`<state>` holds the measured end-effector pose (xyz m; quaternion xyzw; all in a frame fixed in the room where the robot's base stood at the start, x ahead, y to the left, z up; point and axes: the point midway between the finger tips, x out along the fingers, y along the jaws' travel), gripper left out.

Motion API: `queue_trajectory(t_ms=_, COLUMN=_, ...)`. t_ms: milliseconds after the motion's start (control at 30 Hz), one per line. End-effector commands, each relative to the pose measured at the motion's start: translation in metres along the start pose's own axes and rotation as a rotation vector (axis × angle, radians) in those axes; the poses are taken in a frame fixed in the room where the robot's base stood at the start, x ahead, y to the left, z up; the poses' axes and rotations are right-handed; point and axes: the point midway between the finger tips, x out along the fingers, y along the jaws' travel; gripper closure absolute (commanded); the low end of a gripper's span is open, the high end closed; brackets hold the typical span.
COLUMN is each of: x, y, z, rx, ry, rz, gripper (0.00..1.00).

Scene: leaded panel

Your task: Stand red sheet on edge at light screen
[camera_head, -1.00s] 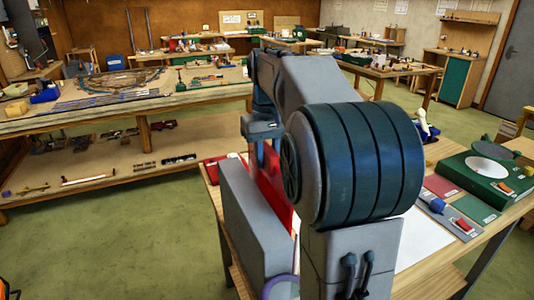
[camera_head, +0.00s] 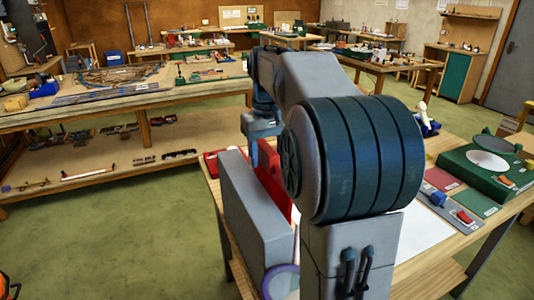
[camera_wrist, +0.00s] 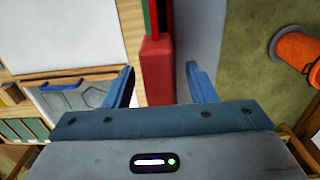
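The red sheet (camera_head: 273,180) stands on edge on the wooden table, close along the right face of an upright grey slab (camera_head: 252,215), which looks like the light screen. Its lower part is hidden behind my arm. In the wrist view the red sheet (camera_wrist: 157,75) shows edge-on, with the grey slab (camera_wrist: 196,35) just right of it. My gripper (camera_wrist: 160,72) is open, one blue finger on either side of the red sheet with visible gaps. In the head view my gripper (camera_head: 254,152) is at the top of the sheet, partly hidden by the arm.
White paper (camera_head: 420,238) lies right of my arm. A green case (camera_head: 490,178) and small coloured samples are at the table's right. A round purple-rimmed item (camera_head: 281,281) is at the slab's near end. An orange object (camera_wrist: 296,48) shows over the floor.

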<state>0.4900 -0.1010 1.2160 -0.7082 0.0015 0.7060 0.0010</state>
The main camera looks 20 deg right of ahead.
Motion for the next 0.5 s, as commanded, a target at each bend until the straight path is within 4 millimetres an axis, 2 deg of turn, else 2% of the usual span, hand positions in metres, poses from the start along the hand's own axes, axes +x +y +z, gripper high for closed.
queue_trajectory(t_ms=133, x=0.002, y=0.000, z=0.000, rx=0.000, ry=-0.006, rz=-0.001, gripper=0.49)
queue_trajectory(t_ms=267, x=-0.006, y=0.000, z=-0.001, rx=0.000, ry=-0.002, rz=0.000, gripper=0.49)
queue_trajectory(t_ms=500, x=-0.051, y=0.000, z=-0.001, rx=0.000, ry=0.001, rz=0.000, gripper=0.49)
